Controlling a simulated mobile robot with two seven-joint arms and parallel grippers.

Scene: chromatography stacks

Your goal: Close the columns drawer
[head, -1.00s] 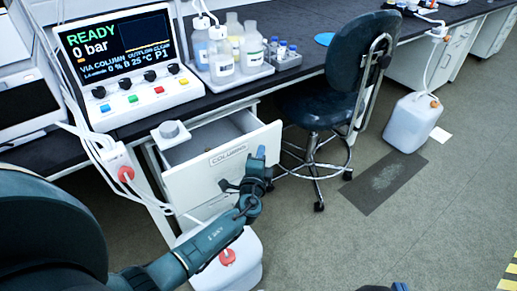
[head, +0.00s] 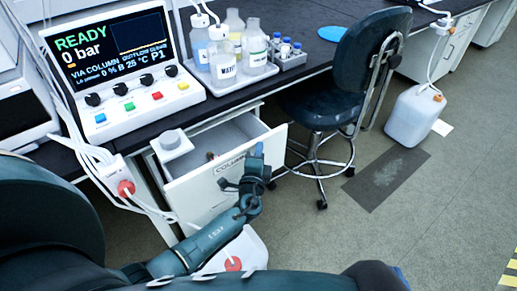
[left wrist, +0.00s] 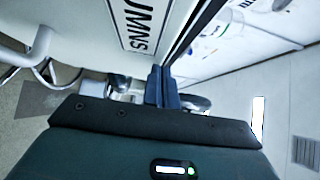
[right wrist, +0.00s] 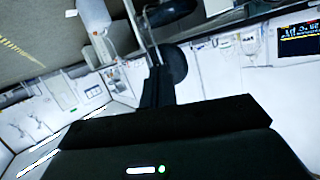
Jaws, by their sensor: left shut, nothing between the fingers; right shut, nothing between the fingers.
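The columns drawer (head: 210,197) is white, labelled COLUMNS, and stands pulled out under the bench. Its open inside shows in the head view, with a small brown item in it. My left gripper (head: 258,153) is shut and empty, at the right part of the drawer front near its top edge; I cannot tell whether it touches. In the left wrist view the closed fingers (left wrist: 162,84) lie beside the label and the drawer's edge. My right gripper (right wrist: 158,80) is shut and empty in the right wrist view, away from the drawer. Part of my right arm crosses the bottom of the head view.
A chair (head: 365,75) stands right of the drawer. A white device with a screen (head: 128,60) and a bottle tray (head: 240,78) sit on the bench. Open floor lies to the right.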

